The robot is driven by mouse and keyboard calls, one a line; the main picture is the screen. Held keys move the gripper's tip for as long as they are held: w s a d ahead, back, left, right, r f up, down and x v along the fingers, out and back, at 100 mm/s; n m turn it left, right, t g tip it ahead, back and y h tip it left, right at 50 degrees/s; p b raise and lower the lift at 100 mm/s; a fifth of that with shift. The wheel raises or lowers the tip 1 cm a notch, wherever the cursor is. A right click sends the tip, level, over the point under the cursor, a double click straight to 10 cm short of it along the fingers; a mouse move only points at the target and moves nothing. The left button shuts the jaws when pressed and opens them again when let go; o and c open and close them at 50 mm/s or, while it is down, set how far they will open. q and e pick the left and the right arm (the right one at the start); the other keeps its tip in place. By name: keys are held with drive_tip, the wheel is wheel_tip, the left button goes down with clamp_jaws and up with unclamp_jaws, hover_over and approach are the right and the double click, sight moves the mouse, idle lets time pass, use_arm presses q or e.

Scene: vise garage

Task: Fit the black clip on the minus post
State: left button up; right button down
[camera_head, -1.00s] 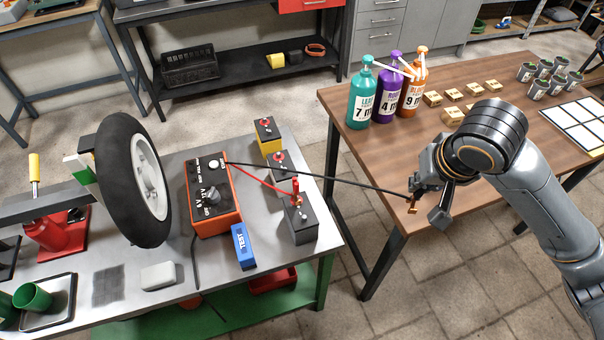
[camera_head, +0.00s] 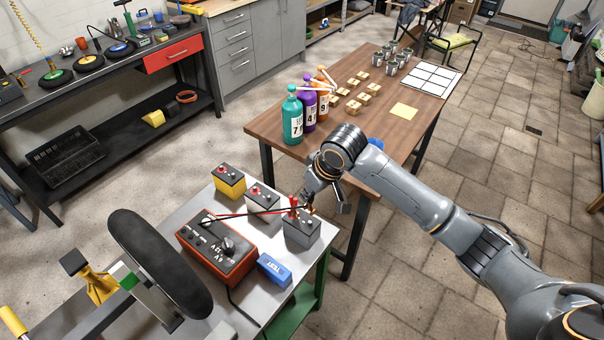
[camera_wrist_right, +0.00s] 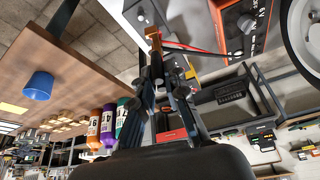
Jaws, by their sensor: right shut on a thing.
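My right gripper (camera_head: 313,207) is beside and above this battery's right end. In the right wrist view its fingers (camera_wrist_right: 156,88) are shut on the black clip (camera_wrist_right: 155,70), whose copper jaws (camera_wrist_right: 153,38) point to the battery top (camera_wrist_right: 146,14). The minus post is hidden or too small to make out, and I cannot tell whether the jaws touch it. My left gripper is out of view.
An orange tester (camera_head: 217,246) with red and black leads, a blue box (camera_head: 274,270), a white battery (camera_head: 263,197) and a yellow battery (camera_head: 229,181) share the bench. A wheel (camera_head: 160,262) stands left. The wooden table (camera_head: 268,128) is behind, with bottles (camera_head: 292,118).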

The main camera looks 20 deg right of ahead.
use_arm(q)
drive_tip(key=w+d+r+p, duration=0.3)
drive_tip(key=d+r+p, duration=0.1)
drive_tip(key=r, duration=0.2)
use_arm(e)
drive_tip(key=w+f+n+b, duration=0.1)
drive_tip(key=f+b, duration=0.1)
drive_tip(key=f, duration=0.1)
drive_tip(key=w+d+f+b, duration=0.1)
drive_tip(key=f, duration=0.1)
drive_tip(key=w+f+n+y+b, duration=0.1)
drive_tip(key=f+b, duration=0.1)
drive_tip(key=f, duration=0.1)
drive_tip(key=shift+w+d+f+n+b, duration=0.2)
drive_tip(key=shift+f+n+b, duration=0.1)
drive_tip(key=shift+f, duration=0.05)
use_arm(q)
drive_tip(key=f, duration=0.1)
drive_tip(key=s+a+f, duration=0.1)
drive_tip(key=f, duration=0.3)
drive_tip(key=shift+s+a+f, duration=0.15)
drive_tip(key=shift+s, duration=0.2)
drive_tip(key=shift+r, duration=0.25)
use_arm(e)
drive_tip(key=shift+f, duration=0.1)
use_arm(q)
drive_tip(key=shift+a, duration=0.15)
use_arm(e)
drive_tip(key=shift+f, duration=0.1)
